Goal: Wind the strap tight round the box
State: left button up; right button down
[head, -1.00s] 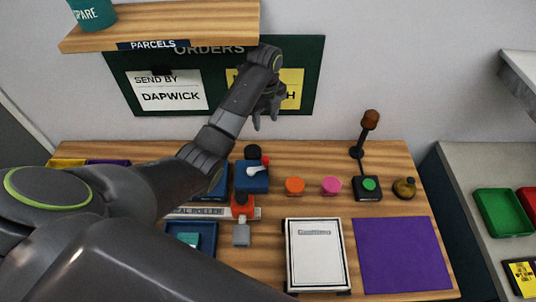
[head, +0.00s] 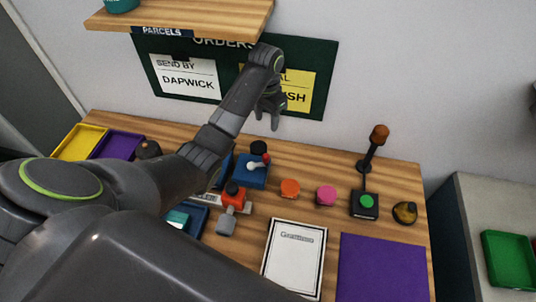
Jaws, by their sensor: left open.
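I cannot make out a strap or a strapped box for certain. A blue device (head: 246,178) with a pale lever and a red knob (head: 266,158) stands on the wooden bench, partly behind my left arm. My left gripper (head: 268,119) is open and empty, fingers pointing down. In the picture it lies in front of the orders board, above the blue device and apart from it. My right gripper is not in view.
An orange disc (head: 290,188), a pink disc (head: 326,196), a green-button box (head: 364,206) and a brown-topped lamp (head: 379,136) stand right of the device. A framed white sheet (head: 294,258) and purple mat (head: 384,270) lie in front. A shelf (head: 200,17) hangs above.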

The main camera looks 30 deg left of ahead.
pick_arm(q)
jog(key=b, duration=0.9)
send_over(266, 155)
jog(key=shift+n, duration=0.3)
notch_tip(266, 155, down, 10)
jog(key=shift+a+r, duration=0.1)
jog(key=shift+r, duration=0.15)
notch_tip(266, 155, down, 8)
